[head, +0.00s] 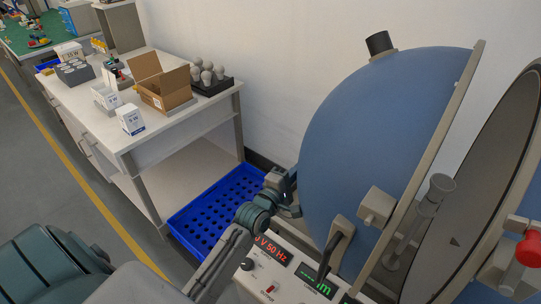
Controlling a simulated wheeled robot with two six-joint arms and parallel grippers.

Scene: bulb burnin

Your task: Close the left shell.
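The left shell (365,130) is a large blue half-dome with a beige rim (432,150), standing at the right of the head view. A gap separates its rim from the right shell (500,190), so the sphere stands open. A dark handle (334,255) on a beige mount and a beige block (375,207) sit on the left shell near its rim. My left gripper (287,192) is beside the shell's outer left side. Whether it touches the shell, and how its fingers stand, is unclear. My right gripper is not in view.
A grey lamp post (430,205) stands in the gap between the shells. A red knob (529,250) is at the right edge. A console (275,265) with lit displays lies below the dome. A blue crate (215,200) and a white bench (150,130) with boxes and bulbs stand left.

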